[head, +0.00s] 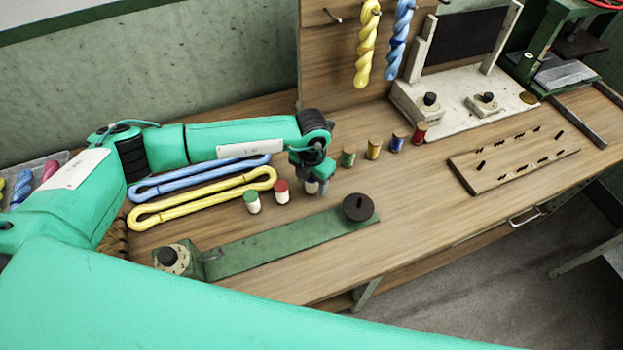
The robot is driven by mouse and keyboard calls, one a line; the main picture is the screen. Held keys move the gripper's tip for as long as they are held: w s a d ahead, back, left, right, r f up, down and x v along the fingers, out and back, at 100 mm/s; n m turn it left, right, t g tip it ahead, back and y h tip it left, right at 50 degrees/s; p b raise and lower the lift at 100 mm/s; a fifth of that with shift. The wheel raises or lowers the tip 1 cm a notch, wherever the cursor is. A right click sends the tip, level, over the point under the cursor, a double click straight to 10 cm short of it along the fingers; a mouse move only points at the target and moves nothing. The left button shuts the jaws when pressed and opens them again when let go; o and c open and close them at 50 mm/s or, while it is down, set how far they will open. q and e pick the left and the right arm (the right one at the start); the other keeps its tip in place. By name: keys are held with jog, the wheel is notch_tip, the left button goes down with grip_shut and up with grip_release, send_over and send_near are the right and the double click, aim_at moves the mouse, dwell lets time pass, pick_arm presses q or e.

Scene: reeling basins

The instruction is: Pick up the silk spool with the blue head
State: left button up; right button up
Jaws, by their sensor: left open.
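My left gripper (313,184) points down at the row of pale spools on the wooden bench, with its jaws open. A pale spool with a bluish top, the silk spool with the blue head (312,188), shows only in part at the fingertips; the gripper hides most of it. I cannot tell whether the fingers touch it. To its left stand a pale spool with a red head (281,192) and one with a green head (252,203), both upright. My right gripper is not in view.
Behind stand green (348,157), yellow (374,149), blue (397,142) and red (419,133) thread spools. Blue (200,177) and yellow (200,200) skeins lie left. A green bar with a black knob (359,207) lies in front. A pegged board (512,160) lies right.

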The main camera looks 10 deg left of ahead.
pick_arm(q)
jog(key=c, duration=1)
